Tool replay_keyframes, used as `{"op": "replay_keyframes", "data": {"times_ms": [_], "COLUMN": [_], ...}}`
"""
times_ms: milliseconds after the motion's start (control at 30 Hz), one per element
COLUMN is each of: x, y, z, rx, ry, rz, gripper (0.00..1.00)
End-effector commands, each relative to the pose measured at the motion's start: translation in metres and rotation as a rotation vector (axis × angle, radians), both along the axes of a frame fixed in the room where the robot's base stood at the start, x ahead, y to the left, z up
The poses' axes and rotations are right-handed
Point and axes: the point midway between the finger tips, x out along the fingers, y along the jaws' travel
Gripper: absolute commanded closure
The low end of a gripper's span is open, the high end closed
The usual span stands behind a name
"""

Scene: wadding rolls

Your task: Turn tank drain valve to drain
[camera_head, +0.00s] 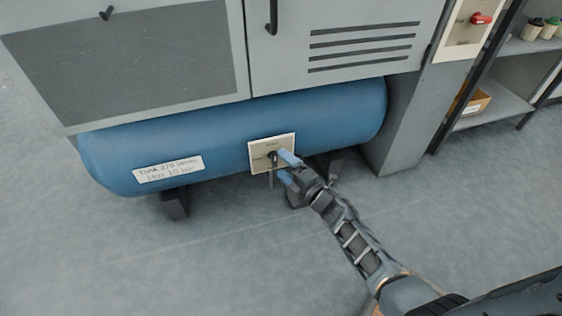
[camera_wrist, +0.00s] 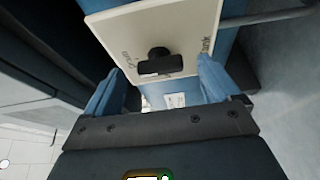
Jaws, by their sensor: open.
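The blue tank (camera_head: 220,128) lies under the grey cabinet and carries a cream plate (camera_head: 259,149) with the drain valve. The black valve handle (camera_wrist: 160,62) stands out from the middle of the plate in the wrist view. Printed words flank it on the plate (camera_wrist: 180,25), partly readable. My gripper (camera_head: 285,166) is open and empty in front of the plate. Its two blue fingers (camera_wrist: 158,85) sit to either side of the handle, which shows between and a little beyond their tips. I cannot tell whether a finger touches the plate.
The tank rests on dark feet (camera_head: 175,204) on the grey floor (camera_head: 170,265). A white label (camera_head: 168,169) is on its left. The grey cabinet (camera_head: 340,45) hangs over it. A shelf (camera_head: 490,106) with a cardboard box (camera_head: 473,103) stands at right. A red switch (camera_head: 481,19) is above.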

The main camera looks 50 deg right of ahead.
Motion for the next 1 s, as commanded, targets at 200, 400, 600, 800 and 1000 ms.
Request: {"op": "replay_keyframes", "data": {"times_ms": [200,400,600,800,1000], "x": [-0.036,-0.053,-0.054,-0.054,-0.054], "y": [0.007,0.011,0.011,0.011,0.011], "z": [0.001,0.000,0.000,0.000,0.000], "rx": [0.001,0.000,0.000,0.000,0.000], "ry": [0.002,0.001,0.000,0.000,0.000], "rz": [-0.001,-0.001,0.000,0.000,0.000], "gripper": [0.11,0.11,0.11,0.11,0.11]}}
